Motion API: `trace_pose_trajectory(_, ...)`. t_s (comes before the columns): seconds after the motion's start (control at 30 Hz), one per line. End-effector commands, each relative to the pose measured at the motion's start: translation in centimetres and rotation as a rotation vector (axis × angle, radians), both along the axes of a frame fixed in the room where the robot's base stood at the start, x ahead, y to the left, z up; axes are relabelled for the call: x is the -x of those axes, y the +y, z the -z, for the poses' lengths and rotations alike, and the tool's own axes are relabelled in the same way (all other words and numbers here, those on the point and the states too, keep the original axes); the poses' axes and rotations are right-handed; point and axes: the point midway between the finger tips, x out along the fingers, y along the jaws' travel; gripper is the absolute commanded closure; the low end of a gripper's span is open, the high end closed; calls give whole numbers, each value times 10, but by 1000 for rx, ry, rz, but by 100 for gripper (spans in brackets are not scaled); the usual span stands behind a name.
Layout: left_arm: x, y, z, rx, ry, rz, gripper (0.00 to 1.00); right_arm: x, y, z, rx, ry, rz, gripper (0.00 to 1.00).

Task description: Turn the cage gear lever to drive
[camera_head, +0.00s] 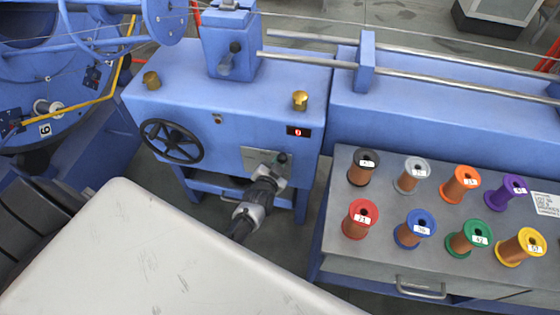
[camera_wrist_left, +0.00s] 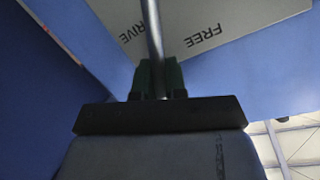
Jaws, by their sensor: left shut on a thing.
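The cage gear lever shows in the left wrist view as a thin grey metal rod (camera_wrist_left: 153,35). It runs up from between the green fingers of my left gripper (camera_wrist_left: 158,78), which is shut on it. Behind it is a grey plate (camera_wrist_left: 245,25) with upside-down lettering, FREE on the right and a partly hidden word ending in RIVE on the left. The rod passes between the two words, nearer the left one. In the head view my left gripper (camera_head: 276,172) is at the front of the blue machine, covering part of the plate (camera_head: 254,156) and most of the lever. My right gripper is out of view.
Another lever (camera_head: 229,58) sits higher up. A grey table (camera_head: 345,225) with several coloured spools stands at right. A pale surface (camera_head: 150,260) fills the lower left.

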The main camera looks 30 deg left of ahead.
Motion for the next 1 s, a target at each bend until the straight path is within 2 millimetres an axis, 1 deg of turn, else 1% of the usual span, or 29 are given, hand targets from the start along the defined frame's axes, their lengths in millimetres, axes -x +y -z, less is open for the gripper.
trace_pose_trajectory(0.03, -4, -2, -5, -28, -7, 0, 100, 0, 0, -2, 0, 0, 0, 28)
trace_pose_trajectory(0.33, -6, -7, 2, -136, 23, 1, 100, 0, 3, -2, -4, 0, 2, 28)
trace_pose_trajectory(0.87, -6, -8, 3, -164, 31, 4, 100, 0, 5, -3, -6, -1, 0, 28)
trace_pose_trajectory(0.9, -6, -8, 3, -164, 31, 4, 85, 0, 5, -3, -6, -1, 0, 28)
trace_pose_trajectory(0.97, -6, -8, 4, -163, 31, 4, 75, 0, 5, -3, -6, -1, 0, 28)
trace_pose_trajectory(1.0, -6, -8, 4, -162, 32, 4, 69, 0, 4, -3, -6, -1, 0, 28)
